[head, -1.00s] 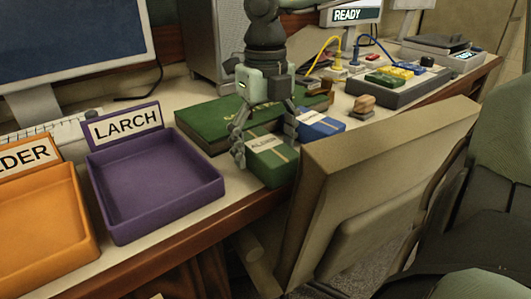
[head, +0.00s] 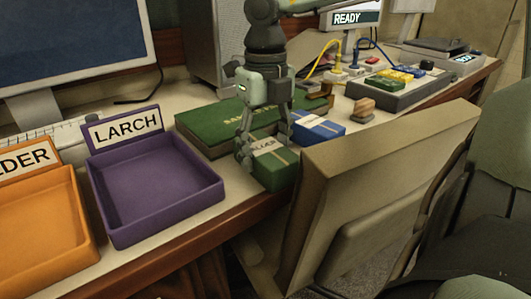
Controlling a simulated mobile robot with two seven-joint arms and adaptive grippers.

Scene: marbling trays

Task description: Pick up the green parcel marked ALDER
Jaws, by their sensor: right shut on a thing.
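The green parcel (head: 280,174) with a pale label and cross-bands lies near the desk's front edge; its label is partly covered by the gripper. My right gripper (head: 267,158) comes down over it from above, its fingers shut on the parcel's two sides. The parcel appears to rest on or very near the desk; any gap beneath it cannot be told. My left gripper is not in view.
A blue parcel (head: 320,127) sits close behind and right. A large green book (head: 200,128) lies behind. The purple LARCH tray (head: 215,196) and an orange tray (head: 84,256) stand left. A chair back (head: 380,170) rises right of the parcel.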

